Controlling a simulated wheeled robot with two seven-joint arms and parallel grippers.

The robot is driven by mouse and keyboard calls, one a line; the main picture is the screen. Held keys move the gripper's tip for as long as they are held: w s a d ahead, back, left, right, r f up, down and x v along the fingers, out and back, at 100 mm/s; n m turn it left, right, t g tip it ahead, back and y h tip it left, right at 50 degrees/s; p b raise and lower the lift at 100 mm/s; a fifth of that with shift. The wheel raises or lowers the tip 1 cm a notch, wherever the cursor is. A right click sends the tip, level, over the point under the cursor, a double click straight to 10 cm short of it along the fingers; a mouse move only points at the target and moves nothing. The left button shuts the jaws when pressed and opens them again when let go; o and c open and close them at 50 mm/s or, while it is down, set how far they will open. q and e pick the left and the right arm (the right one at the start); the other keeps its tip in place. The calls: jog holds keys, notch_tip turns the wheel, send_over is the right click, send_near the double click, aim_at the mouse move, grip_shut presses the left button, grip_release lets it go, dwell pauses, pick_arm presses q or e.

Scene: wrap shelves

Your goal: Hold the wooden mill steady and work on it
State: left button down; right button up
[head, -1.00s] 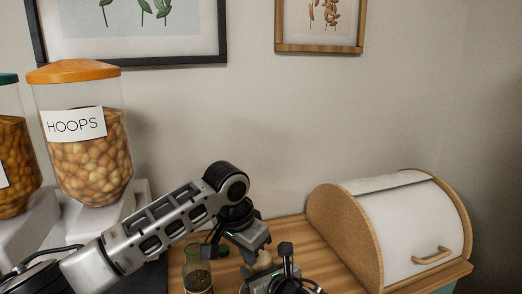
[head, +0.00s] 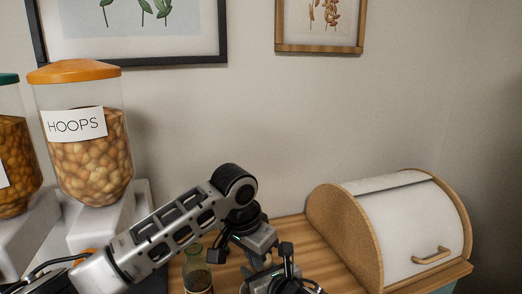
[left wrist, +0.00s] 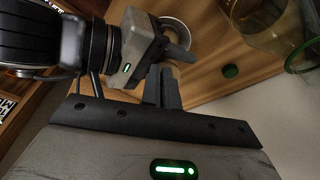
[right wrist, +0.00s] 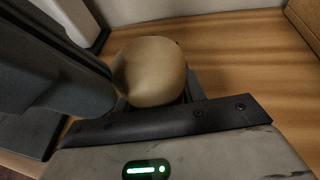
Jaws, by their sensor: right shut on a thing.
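The wooden mill shows its rounded tan top (right wrist: 150,68) in the right wrist view, between the fingers of my right gripper. My right gripper (head: 268,264) is shut on it at the front of the wooden counter. In the head view the mill is hidden behind the grippers. My left gripper (head: 240,258) is just above and beside the right one, pointing down. In the left wrist view its fingers (left wrist: 164,88) appear together with nothing visible between them, close to my right gripper (left wrist: 182,55). Whether it touches the mill is hidden.
A white-and-wood bread bin (head: 410,228) stands at the right. A hoops dispenser (head: 88,150) stands at the left. The counter before the bin is clear.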

pick_arm(q)
jog(key=shift+s+d+f, duration=0.1)
jog(key=shift+s+f, duration=0.05)
notch_tip(320, 180, up, 6)
jog(key=shift+s+a, duration=0.2)
dwell(0.5)
notch_tip(320, 180, down, 6)
jog(key=w+a, duration=0.2)
jog(key=shift+a, duration=0.15)
dwell(0.7)
jog(key=shift+w+d, duration=0.2)
jog(key=shift+d, duration=0.15)
dwell(0.7)
